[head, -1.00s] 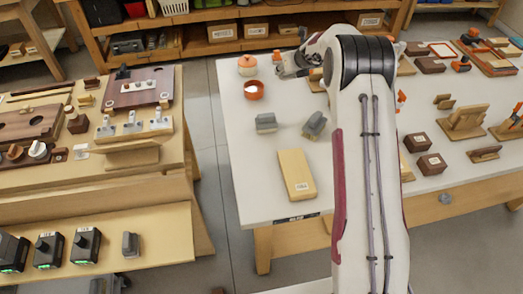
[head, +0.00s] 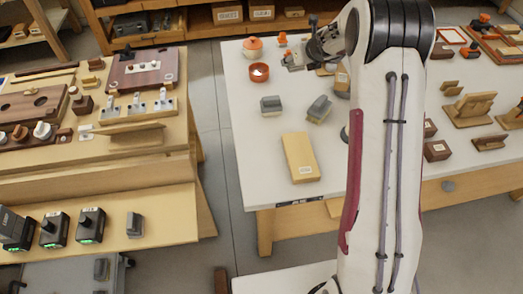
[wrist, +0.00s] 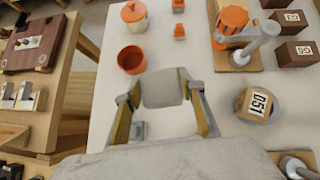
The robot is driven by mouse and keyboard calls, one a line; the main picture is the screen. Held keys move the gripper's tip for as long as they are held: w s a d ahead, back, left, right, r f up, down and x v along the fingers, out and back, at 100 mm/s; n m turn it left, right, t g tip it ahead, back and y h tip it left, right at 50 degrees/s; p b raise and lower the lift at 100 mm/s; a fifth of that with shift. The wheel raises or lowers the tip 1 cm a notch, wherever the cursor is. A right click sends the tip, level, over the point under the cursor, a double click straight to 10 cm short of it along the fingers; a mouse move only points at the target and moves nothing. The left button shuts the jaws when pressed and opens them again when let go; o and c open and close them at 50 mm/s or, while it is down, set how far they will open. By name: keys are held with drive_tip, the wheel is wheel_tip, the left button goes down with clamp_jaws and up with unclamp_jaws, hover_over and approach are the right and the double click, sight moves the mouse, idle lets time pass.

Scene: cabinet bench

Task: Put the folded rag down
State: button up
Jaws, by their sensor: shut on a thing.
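The folded rag (wrist: 163,88) is a light grey pad between the fingertips of my gripper (wrist: 163,97) in the wrist view. The two fingers are shut on its left and right sides. It appears to be above the white table (wrist: 100,120), but I cannot tell how high. In the head view my gripper (head: 293,61) is small and partly behind my arm, over the far left part of the white table. The rag is hard to make out there.
An orange bowl (head: 259,72) and lidded orange pot (head: 252,48) stand left of my gripper. Two grey-topped blocks (head: 271,104) (head: 319,109) and a tan board (head: 300,157) lie nearer. White table is bare between them. A labelled block (wrist: 255,104) stands right in the wrist view.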

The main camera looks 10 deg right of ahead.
drive_tip(key=s+a+f+n+g+y, duration=0.1)
drive_tip(key=s+a+n, duration=0.4)
drive_tip(key=s, duration=0.6)
drive_tip(key=s+a+f+n+g+y, duration=0.1)
drive_tip(key=s+a+n+g+y, duration=0.3)
drive_tip(key=s+a, duration=0.6)
drive_tip(key=shift+s+n+y, duration=0.8)
drive_tip(key=shift+s+n, duration=0.4)
drive_tip(key=shift+a+f, duration=0.1)
drive_tip(key=shift+f, duration=3.15)
drive_tip(key=shift+f, duration=1.85)
drive_tip(key=shift+f, duration=0.1)
